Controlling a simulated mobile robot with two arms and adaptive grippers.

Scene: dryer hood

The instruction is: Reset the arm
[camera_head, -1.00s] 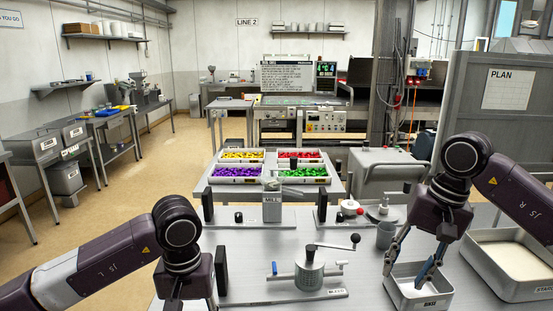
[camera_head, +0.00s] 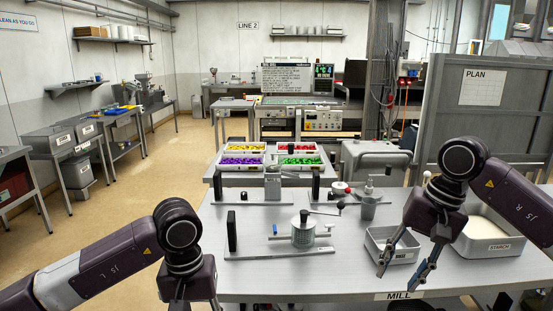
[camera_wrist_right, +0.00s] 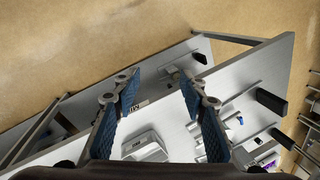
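My right gripper (camera_head: 402,272) is open and empty, pointing down at the front edge of the steel table (camera_head: 262,272). In the right wrist view its two blue-padded fingers (camera_wrist_right: 160,90) are spread with nothing between them. The table edge and the floor show below them. My left arm comes in from the left, and its dark gripper body (camera_head: 187,287) is at the bottom of the head view. Its fingers are cut off by the frame. No separate task object is named.
A small metal tray (camera_head: 378,236) stands just behind my right gripper. A starch tray (camera_head: 491,249) is to its right. A crank mill (camera_head: 303,232) stands mid-table. Bins of coloured pieces (camera_head: 300,161) are behind. Open floor (camera_head: 130,240) lies to the left.

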